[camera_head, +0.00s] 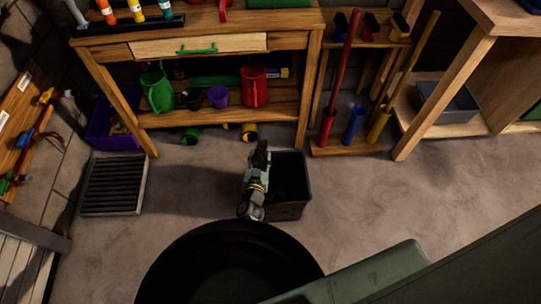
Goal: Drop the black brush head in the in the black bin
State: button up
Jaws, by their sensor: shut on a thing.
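The black bin (293,211) is an open, square, dark container standing on the floor in the middle of the view. My gripper (261,149) is at the bin's left rim, near its back left corner. It is shut on a small dark thing, which I take to be the black brush head. The dark thing and the fingers blend together, so its outline is unclear. I cannot tell whether it is over the opening or just outside the rim. The bin's inside is dark, and I cannot make out anything in it.
A wooden workbench (200,40) with cups and jugs on its lower shelf stands behind the bin. A rack (345,149) holds red, blue and yellow handled tools. A dark slatted grate (113,184) lies at left. The floor right of the bin is clear.

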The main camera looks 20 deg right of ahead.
jog(key=s+d+f+m+h+b, duration=0.1)
jog(key=d+f+b, duration=0.2)
jog(key=f+b, duration=0.4)
jog(key=shift+s+d+f+g, duration=0.25)
jog(key=shift+f+g, duration=0.15)
jog(key=shift+f, duration=0.4)
